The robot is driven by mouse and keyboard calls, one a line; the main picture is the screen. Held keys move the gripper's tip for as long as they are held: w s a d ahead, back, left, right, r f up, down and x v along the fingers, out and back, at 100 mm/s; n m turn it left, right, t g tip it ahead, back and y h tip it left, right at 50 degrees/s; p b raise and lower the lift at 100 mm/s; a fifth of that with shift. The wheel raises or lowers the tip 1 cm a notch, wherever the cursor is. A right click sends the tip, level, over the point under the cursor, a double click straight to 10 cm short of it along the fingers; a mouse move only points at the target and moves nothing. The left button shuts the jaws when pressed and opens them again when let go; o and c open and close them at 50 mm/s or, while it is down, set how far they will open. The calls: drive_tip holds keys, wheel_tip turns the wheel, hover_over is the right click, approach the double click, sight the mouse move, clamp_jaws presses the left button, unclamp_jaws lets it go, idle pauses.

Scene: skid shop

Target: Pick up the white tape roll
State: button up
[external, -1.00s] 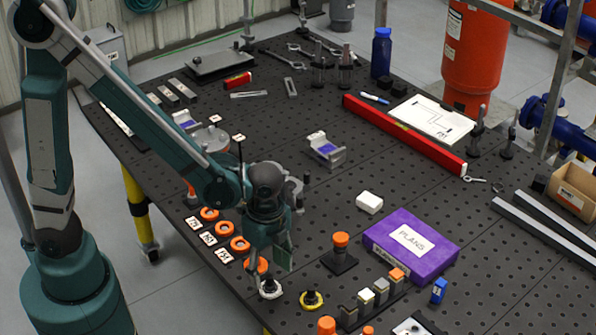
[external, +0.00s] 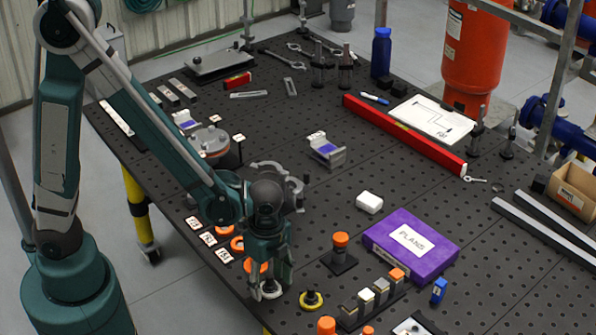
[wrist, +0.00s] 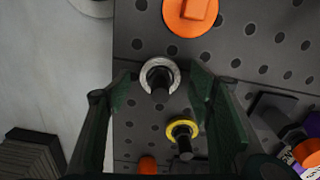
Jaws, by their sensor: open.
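The white tape roll (external: 270,290) lies on the dark perforated table near its front edge, under my gripper (external: 268,284) in the external view. In the wrist view the white roll (wrist: 160,76) is a pale ring around a dark post, between my two fingers. My gripper (wrist: 160,85) is open, with one green finger on each side of the roll. It points down at the roll; whether the fingers touch it, I cannot tell. A yellow tape roll (external: 311,299) lies just right of it and shows in the wrist view (wrist: 182,130) near the right finger.
Orange rings (external: 238,243) lie in a row beside white label cards. An orange-topped post (external: 340,248) and a purple PLANS box (external: 410,242) stand to the right. Several small blocks (external: 366,298) stand in front of the box. The table's front edge is close by.

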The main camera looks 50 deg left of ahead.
sight(269, 276)
idle(0.4)
drive_tip(key=c, duration=1)
drive_tip(key=shift+r, duration=0.2)
drive_tip(key=shift+r+p, duration=0.5)
drive_tip(key=shift+r, duration=4.35)
